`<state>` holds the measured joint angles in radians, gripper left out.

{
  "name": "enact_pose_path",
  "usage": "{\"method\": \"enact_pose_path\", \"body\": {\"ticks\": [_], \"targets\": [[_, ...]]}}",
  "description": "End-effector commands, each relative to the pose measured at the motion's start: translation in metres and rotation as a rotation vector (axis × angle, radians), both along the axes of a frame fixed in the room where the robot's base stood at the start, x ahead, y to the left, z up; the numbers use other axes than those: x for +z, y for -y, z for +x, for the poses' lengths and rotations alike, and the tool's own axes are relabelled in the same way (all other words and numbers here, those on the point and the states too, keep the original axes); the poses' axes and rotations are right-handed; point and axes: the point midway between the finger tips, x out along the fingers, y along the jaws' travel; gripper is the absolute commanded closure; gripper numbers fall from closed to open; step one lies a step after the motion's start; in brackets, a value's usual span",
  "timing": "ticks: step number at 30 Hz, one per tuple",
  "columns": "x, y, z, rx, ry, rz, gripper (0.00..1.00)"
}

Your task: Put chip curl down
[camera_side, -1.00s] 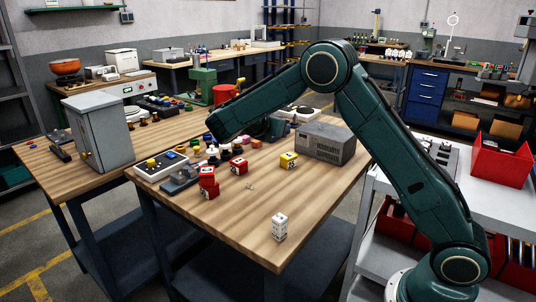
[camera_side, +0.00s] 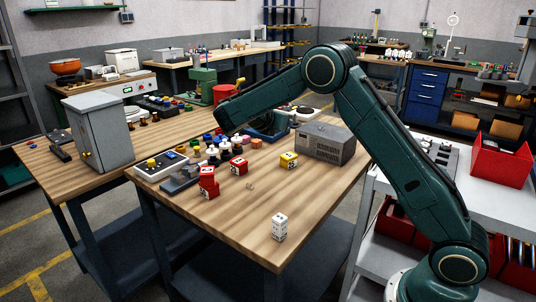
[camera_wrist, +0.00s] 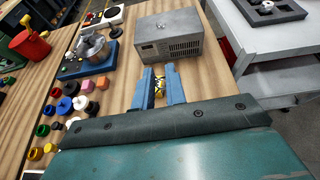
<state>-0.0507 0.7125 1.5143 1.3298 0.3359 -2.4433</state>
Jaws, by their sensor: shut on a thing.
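My gripper shows in the wrist view (camera_wrist: 161,84), its two blue fingers close together and shut with a narrow gap between them. A small yellow, dark-marked patch shows in that gap. I take it for the chip curl (camera_wrist: 159,89), but its outline is too small to be sure, and the yellow block on the table lies in that direction. In the side view my fingers are hidden behind my forearm, so the height of the curl above the wooden bench (camera_side: 225,215) cannot be told.
A grey vented box (camera_side: 328,142) stands at the bench's right. A yellow block (camera_side: 288,159), red blocks (camera_side: 208,182) and a white block (camera_side: 280,227) stand around. A tiny pale thing (camera_side: 250,186) lies mid-bench. Coloured caps fill the back left. The front bench is mostly clear.

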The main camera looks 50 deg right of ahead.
Motion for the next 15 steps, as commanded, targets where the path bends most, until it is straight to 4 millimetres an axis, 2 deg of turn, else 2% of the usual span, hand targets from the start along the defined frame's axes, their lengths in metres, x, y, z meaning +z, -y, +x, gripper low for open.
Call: {"method": "enact_pose_path", "body": {"ticks": [9, 15], "targets": [[-0.005, 0.098, 0.017, -0.019, 0.000, 0.021, 1.00], [-0.004, 0.168, 0.017, -0.023, 0.003, 0.016, 1.00]]}}
